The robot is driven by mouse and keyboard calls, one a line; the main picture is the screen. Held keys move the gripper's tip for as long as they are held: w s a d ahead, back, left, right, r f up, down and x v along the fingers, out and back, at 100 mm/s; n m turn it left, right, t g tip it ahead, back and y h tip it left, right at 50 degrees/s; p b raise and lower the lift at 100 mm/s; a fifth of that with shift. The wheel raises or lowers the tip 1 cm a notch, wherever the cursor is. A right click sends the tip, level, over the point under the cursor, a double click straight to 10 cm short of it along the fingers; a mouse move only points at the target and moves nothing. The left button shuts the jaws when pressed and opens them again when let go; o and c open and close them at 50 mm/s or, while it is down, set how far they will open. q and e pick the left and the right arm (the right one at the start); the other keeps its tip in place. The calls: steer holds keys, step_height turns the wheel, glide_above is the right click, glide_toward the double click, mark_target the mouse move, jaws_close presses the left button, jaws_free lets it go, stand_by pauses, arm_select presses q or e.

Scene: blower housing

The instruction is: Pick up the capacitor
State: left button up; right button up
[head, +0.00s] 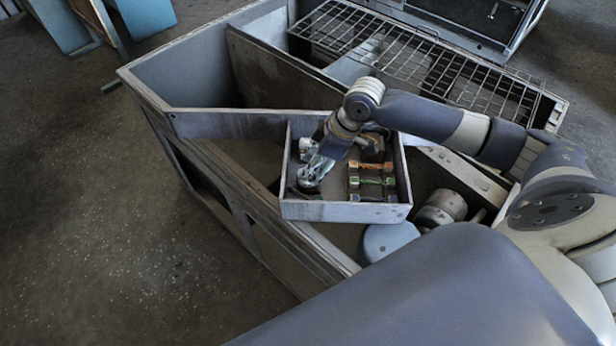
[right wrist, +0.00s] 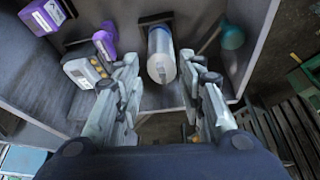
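A pale white cylinder (right wrist: 161,58), which looks like the capacitor, is in the right wrist view at upper middle, against a grey wall. My right gripper (right wrist: 161,80) is open, with one finger on each side of the view. The cylinder is between and just beyond the fingertips, and I see no contact. In the head view my right gripper (head: 312,172) reaches down into the left part of a grey tray (head: 340,211). My left gripper is not in view.
The tray's right part holds several green and orange pieces (head: 372,180). The tray sits on a large grey housing (head: 190,125) with a wire grille (head: 420,62). In the right wrist view, a purple bottle (right wrist: 104,42), a white-yellow device (right wrist: 88,70) and a teal piece (right wrist: 232,38) flank the cylinder.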

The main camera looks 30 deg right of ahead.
steer(key=p+x, duration=0.1)
steer(key=x, duration=0.2)
steer(key=shift+a+f, duration=0.1)
steer(key=shift+f, duration=0.35)
steer(key=c, duration=0.6)
steer(key=shift+c, duration=0.2)
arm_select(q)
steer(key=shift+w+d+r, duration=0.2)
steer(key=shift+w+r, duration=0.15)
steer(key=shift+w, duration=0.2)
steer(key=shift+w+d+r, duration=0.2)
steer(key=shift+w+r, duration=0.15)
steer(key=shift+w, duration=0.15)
arm_select(e)
steer(key=shift+r, duration=0.1)
